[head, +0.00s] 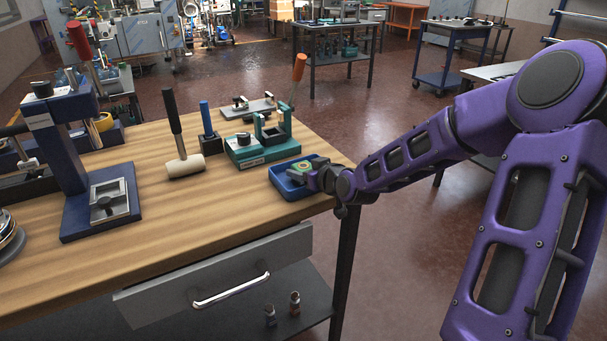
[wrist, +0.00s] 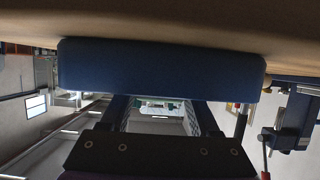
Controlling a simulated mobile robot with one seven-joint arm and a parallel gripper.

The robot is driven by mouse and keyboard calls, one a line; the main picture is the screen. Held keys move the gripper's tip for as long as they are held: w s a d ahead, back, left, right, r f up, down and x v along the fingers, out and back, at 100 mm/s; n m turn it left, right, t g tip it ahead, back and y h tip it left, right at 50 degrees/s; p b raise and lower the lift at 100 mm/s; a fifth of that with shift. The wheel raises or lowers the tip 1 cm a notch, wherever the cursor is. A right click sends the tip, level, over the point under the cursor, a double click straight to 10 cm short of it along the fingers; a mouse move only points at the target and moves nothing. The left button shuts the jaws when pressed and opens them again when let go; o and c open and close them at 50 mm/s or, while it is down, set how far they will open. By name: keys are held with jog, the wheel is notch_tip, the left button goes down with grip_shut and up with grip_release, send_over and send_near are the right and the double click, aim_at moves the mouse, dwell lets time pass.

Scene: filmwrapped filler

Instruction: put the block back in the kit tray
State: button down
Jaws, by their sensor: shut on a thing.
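The kit tray (head: 287,191) is a shallow blue tray on the wooden bench near its right front corner. In the wrist view, its blue wall (wrist: 160,70) fills the upper middle and hides the fingertips. My gripper (head: 314,172) reaches in from the right, low over the tray's right side. It is shut on the block (head: 304,166), a small piece with a greenish face and a round mark, at the level of the tray. I cannot tell whether the block touches the tray floor. The block cannot be made out in the wrist view.
A teal fixture (head: 262,146) stands just behind the tray. A mallet (head: 184,165), a blue-handled tool in a holder (head: 208,138) and a blue press (head: 88,190) stand farther left. The bench top in front of the mallet is clear. A drawer (head: 220,277) stands open below.

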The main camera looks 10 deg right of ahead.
jog(key=shift+f, duration=0.2)
jog(key=shift+c, duration=0.6)
grip_release()
jog(key=shift+r, duration=0.1)
jog(key=shift+r, duration=0.25)
jog(key=p+v, duration=0.4)
jog(key=v, duration=0.8)
jog(key=shift+f, duration=0.15)
